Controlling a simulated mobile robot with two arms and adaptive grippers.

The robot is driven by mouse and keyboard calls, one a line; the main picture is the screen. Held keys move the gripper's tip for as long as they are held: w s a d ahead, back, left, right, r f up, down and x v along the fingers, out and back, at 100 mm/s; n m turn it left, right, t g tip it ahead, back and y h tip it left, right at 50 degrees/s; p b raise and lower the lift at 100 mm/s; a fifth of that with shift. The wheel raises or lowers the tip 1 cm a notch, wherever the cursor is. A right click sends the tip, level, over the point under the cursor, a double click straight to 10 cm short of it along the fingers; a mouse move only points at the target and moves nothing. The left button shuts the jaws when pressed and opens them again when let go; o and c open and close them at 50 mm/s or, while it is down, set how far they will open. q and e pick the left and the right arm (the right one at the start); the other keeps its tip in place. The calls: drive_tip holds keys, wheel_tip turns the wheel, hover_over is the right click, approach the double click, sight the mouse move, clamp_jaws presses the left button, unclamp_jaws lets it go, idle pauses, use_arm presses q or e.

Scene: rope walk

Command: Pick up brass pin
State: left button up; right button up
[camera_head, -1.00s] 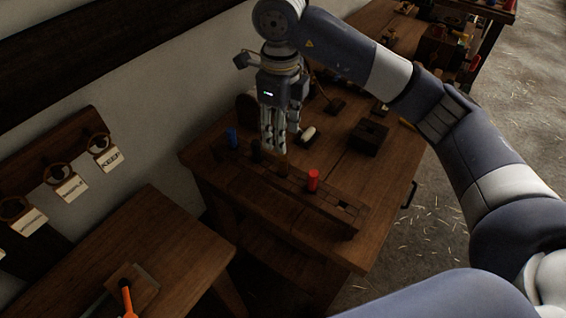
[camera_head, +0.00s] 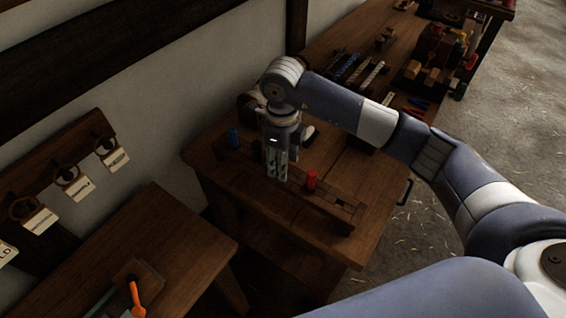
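My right gripper (camera_head: 277,179) points down over the middle of the rack, just left of the red peg. Its fingers are close together, and I cannot tell whether they are shut on anything. I cannot make out a brass pin; the rack slots at the fingertips are dark and partly hidden. My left gripper is not in view.
A second bench (camera_head: 160,245) at lower left carries an orange-handled tool (camera_head: 136,295). Tagged rings hang on a wall board (camera_head: 62,160). A farther bench (camera_head: 345,48) at upper right holds many small items. The right front of the rack's bench is clear.

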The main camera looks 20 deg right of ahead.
clamp_jaws()
idle(0.3)
wheel_tip(320, 180, up, 10)
drive_tip(key=b, duration=0.3)
drive_tip(key=shift+w+f, duration=0.1)
drive_tip(key=shift+f, duration=0.1)
drive_tip(key=shift+r, duration=0.3)
